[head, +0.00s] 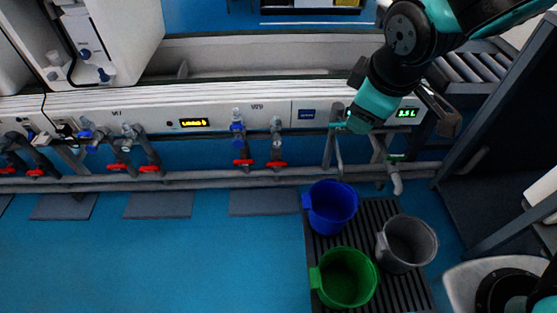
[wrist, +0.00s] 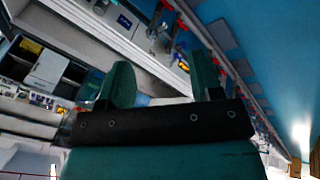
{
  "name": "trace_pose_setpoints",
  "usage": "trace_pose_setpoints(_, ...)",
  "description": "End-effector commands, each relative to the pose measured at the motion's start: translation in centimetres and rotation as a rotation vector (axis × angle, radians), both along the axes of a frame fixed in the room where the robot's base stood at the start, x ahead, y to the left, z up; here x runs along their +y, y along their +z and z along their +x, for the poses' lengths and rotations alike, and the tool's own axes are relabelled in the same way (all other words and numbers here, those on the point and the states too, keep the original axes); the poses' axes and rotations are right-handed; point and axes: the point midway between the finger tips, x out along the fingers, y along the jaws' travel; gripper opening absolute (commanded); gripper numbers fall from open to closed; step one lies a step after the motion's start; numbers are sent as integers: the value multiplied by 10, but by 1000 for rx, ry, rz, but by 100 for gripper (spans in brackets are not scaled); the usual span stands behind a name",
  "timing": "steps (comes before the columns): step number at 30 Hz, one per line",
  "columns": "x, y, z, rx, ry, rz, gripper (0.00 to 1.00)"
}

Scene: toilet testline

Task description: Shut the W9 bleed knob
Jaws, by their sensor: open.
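A low white panel (head: 220,107) carries valve groups. The group right of the left yellow display has a blue-topped valve (head: 237,127), a grey-topped valve (head: 276,126) and red handles (head: 243,162) below. The label above it is too blurred to read surely, so I cannot tell which knob is the W9 bleed knob. My gripper (head: 354,122) hangs in front of the panel, right of this group. In the wrist view its teal fingers (wrist: 161,78) stand apart with nothing between them. The lower tips are partly unclear in the head view.
A blue bucket (head: 331,207), a green bucket (head: 344,278) and a grey bucket (head: 405,243) stand on a dark floor grate (head: 377,215). Grey pipes (head: 200,180) run below the panel. The blue floor (head: 180,255) at left is clear.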

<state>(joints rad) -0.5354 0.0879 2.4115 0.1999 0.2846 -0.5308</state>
Motion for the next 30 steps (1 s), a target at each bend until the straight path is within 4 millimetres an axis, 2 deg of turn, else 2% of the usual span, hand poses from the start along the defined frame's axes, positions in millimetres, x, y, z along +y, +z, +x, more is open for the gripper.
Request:
trace_pose_setpoints(1, 1, -52, 12, -40, 47, -66, 59)
trace_pose_setpoints(3, 0, -86, 30, -108, 115, -164, 59)
trace_pose_setpoints(10, 9, -186, 80, -322, 375, -534, 59)
trace_pose_setpoints(15, 32, -251, 107, -472, 595, -847, 59)
trace_pose_setpoints(21, 76, -315, 120, -637, 856, -1236, 59)
trace_pose_setpoints(24, 100, -338, 119, -701, 959, -1403, 59)
trace_pose_setpoints(30, 131, -359, 113, -778, 1076, -1617, 59)
